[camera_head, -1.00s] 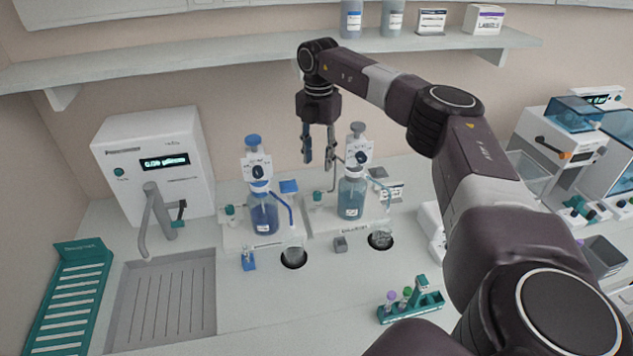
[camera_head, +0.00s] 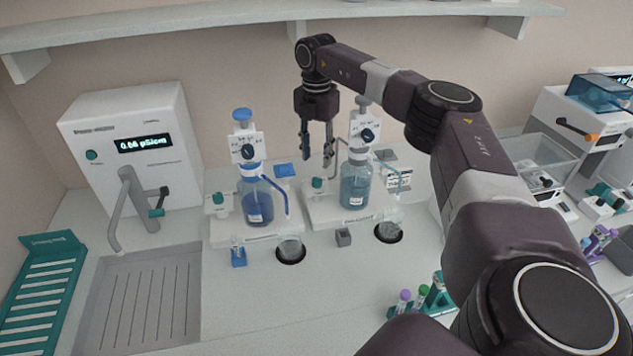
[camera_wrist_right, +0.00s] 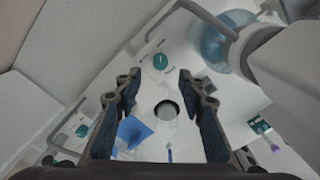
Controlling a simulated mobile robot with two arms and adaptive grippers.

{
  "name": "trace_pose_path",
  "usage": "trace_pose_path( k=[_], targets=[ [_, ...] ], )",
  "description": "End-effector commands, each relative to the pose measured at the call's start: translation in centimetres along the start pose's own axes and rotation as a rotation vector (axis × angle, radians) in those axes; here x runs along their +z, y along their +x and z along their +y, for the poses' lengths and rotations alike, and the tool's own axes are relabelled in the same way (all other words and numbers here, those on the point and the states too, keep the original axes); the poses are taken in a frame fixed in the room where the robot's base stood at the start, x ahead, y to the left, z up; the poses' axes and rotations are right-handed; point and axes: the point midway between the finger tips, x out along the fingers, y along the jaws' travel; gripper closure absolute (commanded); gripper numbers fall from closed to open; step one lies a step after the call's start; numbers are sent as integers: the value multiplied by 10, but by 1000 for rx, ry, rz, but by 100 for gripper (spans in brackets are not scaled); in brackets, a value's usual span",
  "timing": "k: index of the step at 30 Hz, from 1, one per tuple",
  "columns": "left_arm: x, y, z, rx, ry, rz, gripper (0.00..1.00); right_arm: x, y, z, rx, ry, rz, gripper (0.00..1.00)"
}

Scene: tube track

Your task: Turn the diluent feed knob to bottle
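The right-hand dispenser has a pale blue bottle (camera_head: 355,187), a white front plate with a dark round knob (camera_head: 367,136), and a white base (camera_head: 335,212). A small teal knob (camera_head: 317,184) stands on the base, left of the bottle; a teal knob (camera_wrist_right: 160,61) also shows in the right wrist view. I cannot tell which knob is the diluent feed knob, and its markings are too small to read. My right gripper (camera_head: 317,157) points down between the two dispensers, above and behind the teal knob. It is open and empty, apart from the knobs. My left gripper is out of view.
A dark blue bottle dispenser (camera_head: 257,208) stands close on the left, with a blue pad (camera_head: 285,170) between. A thin bent spout (camera_head: 339,152) rises beside my right gripper. Beakers sit in dark holes in front. A tube rack (camera_head: 430,297) is nearer. The shelf (camera_head: 230,33) is behind.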

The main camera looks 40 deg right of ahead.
Motion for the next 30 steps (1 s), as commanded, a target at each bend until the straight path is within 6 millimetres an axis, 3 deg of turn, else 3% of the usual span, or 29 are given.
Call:
trace_pose_path(
  k=[16, 27, 30],
  targets=[
    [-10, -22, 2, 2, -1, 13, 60, 0, 71, -1, -3, 0, 1, 63],
    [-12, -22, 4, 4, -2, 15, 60, 0, 79, 0, 0, 0, 0, 63],
    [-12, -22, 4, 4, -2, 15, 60, 0, 79, 0, 0, 0, 0, 74]
  ],
)
